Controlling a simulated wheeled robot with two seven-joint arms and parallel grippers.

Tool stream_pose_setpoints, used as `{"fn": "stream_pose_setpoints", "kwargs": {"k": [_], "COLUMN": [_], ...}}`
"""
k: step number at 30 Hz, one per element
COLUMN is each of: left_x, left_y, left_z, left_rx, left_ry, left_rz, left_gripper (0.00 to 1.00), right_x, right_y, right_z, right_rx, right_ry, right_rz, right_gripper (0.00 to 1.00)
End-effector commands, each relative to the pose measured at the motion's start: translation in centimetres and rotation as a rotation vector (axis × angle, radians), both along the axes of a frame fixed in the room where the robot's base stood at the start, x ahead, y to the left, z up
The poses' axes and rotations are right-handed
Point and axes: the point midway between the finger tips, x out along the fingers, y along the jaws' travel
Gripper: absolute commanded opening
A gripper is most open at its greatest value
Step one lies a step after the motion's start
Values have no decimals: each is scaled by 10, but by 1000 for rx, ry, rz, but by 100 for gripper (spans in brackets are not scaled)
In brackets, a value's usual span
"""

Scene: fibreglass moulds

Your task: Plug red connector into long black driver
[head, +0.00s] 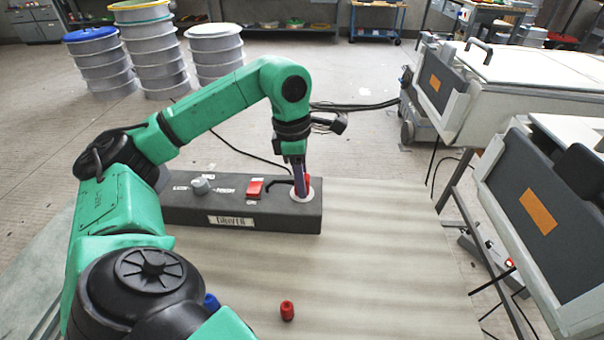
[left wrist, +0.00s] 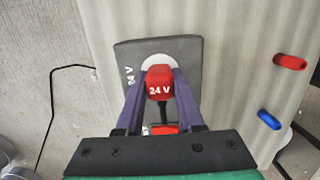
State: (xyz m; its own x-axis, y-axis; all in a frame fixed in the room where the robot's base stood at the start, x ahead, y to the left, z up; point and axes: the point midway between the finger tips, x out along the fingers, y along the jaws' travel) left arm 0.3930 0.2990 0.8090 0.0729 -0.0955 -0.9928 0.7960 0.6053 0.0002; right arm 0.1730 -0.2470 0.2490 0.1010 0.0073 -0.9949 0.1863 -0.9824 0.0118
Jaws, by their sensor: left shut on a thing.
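The long black driver (head: 270,216) lies on the table, with a knob (head: 200,186), a red switch (head: 255,189) and a white round socket (head: 301,197) at its right end. My left gripper (head: 300,184) points down over that end. It is shut on the red connector (head: 307,182), marked "24 V" in the left wrist view (left wrist: 159,82). The connector stands at the white ring (left wrist: 150,61); whether it is fully seated I cannot tell. The driver also shows in the left wrist view (left wrist: 129,58). My right gripper is not in view.
A loose red piece (head: 287,311) and a blue piece (head: 211,300) lie on the table (head: 390,240) nearer to me. A black cable runs behind the driver. Grey machines (head: 540,200) stand at the right. The table right of the driver is clear.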

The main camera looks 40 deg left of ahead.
Motion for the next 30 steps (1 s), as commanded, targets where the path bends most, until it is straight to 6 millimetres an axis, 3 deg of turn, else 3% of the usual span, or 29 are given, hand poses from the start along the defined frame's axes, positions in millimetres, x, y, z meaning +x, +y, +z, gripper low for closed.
{"fn": "stream_pose_setpoints", "kwargs": {"k": [1,2,4,14,17,27,30], "left_x": [0,0,0,0,0,-5,-8], "left_y": [0,0,0,0,1,8,11], "left_z": [-2,-1,-1,-1,9,89,118], "left_rx": [0,0,0,0,0,-2,1], "left_ry": [0,0,0,0,-3,-5,-3], "left_rz": [0,0,0,0,0,-1,0], "left_gripper": [0,44,71,72,72,72,72], "right_x": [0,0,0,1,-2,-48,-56], "right_y": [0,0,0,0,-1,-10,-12], "right_z": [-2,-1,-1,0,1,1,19], "right_rx": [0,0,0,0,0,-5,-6], "right_ry": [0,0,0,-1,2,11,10], "right_rz": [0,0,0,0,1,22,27], "right_gripper": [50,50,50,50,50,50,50]}}
